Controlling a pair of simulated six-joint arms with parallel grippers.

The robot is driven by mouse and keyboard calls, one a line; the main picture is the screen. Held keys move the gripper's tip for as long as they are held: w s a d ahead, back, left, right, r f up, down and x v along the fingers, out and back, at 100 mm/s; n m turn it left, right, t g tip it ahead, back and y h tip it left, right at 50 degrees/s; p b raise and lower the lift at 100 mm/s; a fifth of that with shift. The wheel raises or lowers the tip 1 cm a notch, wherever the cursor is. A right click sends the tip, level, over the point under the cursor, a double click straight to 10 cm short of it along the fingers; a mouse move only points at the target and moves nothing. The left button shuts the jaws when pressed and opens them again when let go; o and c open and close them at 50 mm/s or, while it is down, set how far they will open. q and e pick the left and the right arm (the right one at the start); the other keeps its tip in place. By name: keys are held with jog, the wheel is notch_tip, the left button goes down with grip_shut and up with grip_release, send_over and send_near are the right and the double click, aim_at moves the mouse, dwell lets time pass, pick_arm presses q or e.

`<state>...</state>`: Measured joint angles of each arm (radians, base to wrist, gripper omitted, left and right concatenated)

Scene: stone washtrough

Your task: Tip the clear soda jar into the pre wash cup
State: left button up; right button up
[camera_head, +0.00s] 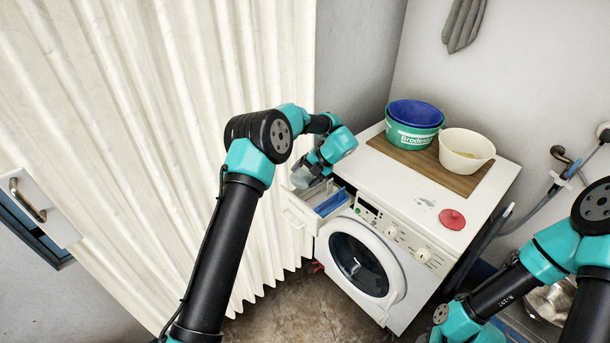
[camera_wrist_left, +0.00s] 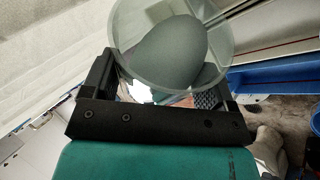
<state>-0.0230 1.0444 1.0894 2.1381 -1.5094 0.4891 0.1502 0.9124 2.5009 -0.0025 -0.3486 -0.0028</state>
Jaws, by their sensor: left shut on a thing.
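My left gripper (camera_head: 312,166) is shut on the clear soda jar (camera_wrist_left: 170,45) and holds it over the pulled-out detergent drawer (camera_head: 299,218) of the washing machine. The left wrist view shows the jar's round rim and see-through wall between the two black fingers of the gripper (camera_wrist_left: 155,90). A grey rounded shape shows through the jar; I cannot tell if it is powder. The drawer has pale compartments at the left and a blue one (camera_head: 331,203) at the right. The gripper and jar partly hide the drawer's left side, so I cannot clearly single out the pre wash cup.
The white washing machine (camera_head: 405,205) bears a brown board (camera_head: 400,154) with a blue-and-green tub (camera_head: 412,126) and a cream bowl (camera_head: 466,151). A red round lid (camera_head: 452,219) lies near its front edge. A pleated curtain (camera_head: 150,120) hangs close behind my left arm.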

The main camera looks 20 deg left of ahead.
pick_arm(q)
jog(key=shift+w+r, duration=0.1)
dwell(0.6)
jog(key=shift+w+r+m+g, duration=0.3)
jog(key=shift+r+g, duration=0.1)
jog(key=shift+g, duration=0.4)
jog(key=shift+w, duration=0.1)
jog(key=shift+w+d+r+m+g+y, duration=0.15)
jog(key=shift+w+r+m+g+y, duration=0.2)
jog(key=shift+g, duration=0.45)
jog(key=shift+a, duration=0.2)
dwell(0.7)
